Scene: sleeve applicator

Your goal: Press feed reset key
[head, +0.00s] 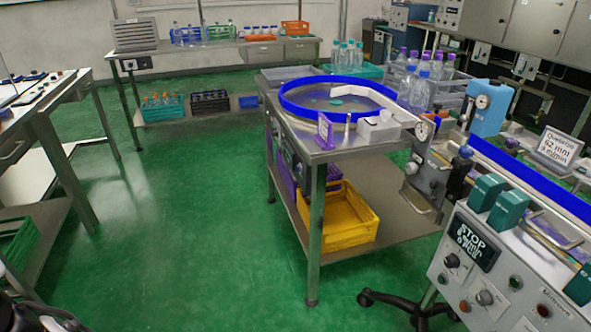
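A grey control panel (492,277) fills the lower right of the head view. It has a dark display (470,245) reading STOP, with smaller text under it. The panel's lower right is cut off by the frame. My gripper is not in view.
A steel table (341,150) with a blue-rimmed round tray (290,108) stands in the middle, a yellow crate (345,220) on its lower shelf. A black caster foot (385,302) juts out below the panel. Open green floor (190,235) lies to the left.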

